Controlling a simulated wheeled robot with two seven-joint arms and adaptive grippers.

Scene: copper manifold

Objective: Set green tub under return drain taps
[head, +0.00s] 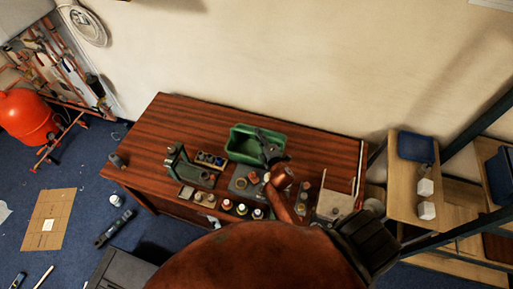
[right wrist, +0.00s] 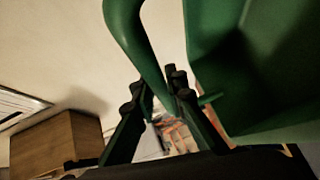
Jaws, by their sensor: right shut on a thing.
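The green tub (head: 240,134) is at the back middle of the wooden workbench, with its open top up. My right gripper (head: 271,157) is at the tub's front right side. In the right wrist view the gripper (right wrist: 160,95) is shut on a curved green part of the tub (right wrist: 137,35), its rim or handle. The tub's green wall (right wrist: 280,85) fills the right of that view. Whether the tub rests on the bench or is slightly raised, I cannot tell. Copper pipework (head: 62,75) stands at the far left; its taps are too small to make out. My left gripper is not in view.
The workbench (head: 170,118) carries a green vise-like tool (head: 183,168), several small jars (head: 242,209) and a pale board (head: 335,205). A red tank (head: 25,117) stands by the pipework. Cardboard (head: 48,220) and tools lie on the blue floor. Wooden shelves (head: 402,180) stand at the right.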

